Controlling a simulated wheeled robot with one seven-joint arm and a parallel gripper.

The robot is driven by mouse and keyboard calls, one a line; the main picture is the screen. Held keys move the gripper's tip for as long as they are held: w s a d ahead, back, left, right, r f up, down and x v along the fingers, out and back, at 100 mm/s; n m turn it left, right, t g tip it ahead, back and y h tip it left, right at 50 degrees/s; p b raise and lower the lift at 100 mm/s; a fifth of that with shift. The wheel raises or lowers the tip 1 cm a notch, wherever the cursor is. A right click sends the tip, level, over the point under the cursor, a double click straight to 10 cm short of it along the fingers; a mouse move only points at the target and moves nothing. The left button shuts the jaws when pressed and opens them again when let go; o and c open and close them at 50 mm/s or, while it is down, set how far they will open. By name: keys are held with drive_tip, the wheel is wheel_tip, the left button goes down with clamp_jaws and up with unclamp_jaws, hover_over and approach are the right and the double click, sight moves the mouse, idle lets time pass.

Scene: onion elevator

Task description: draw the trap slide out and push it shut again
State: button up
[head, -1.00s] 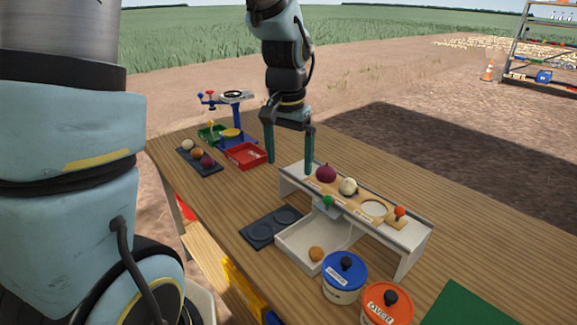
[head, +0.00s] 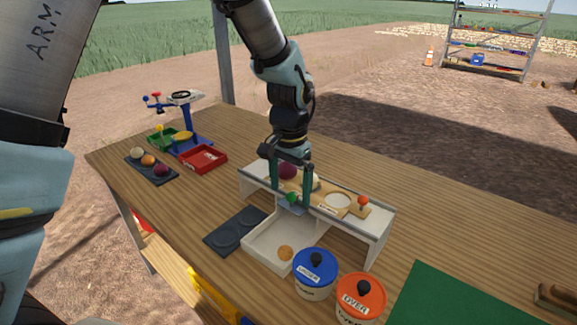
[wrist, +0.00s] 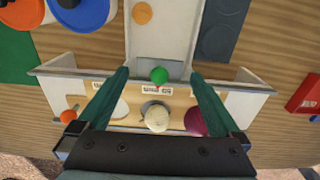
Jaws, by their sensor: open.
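A white raised stand (head: 375,230) with a wooden top carries a small green knob (head: 292,197) at its front edge, on a small grey plate. An orange knob (head: 362,200) sits on a wooden piece at the stand's right end. I cannot read which one is marked as the trap slide. My gripper (head: 290,205) is open, pointing down at the stand's front edge. In the wrist view the green knob (wrist: 160,75) lies between the fingertips (wrist: 157,72), with a gap on both sides. A purple onion (wrist: 195,121) and a white onion (wrist: 157,118) sit on the top.
A white open tray (head: 262,243) with a small tan onion (head: 285,253) lies below the front edge. Blue-lidded (head: 315,272) and orange-lidded (head: 360,300) pots stand at front right. A dark two-ring mat (head: 235,230) and red tray (head: 203,159) lie left.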

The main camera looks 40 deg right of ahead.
sight(290, 194)
drive_tip(key=shift+f+p, duration=0.3)
drive_tip(key=shift+f, duration=1.45)
drive_tip(key=shift+c, duration=0.4)
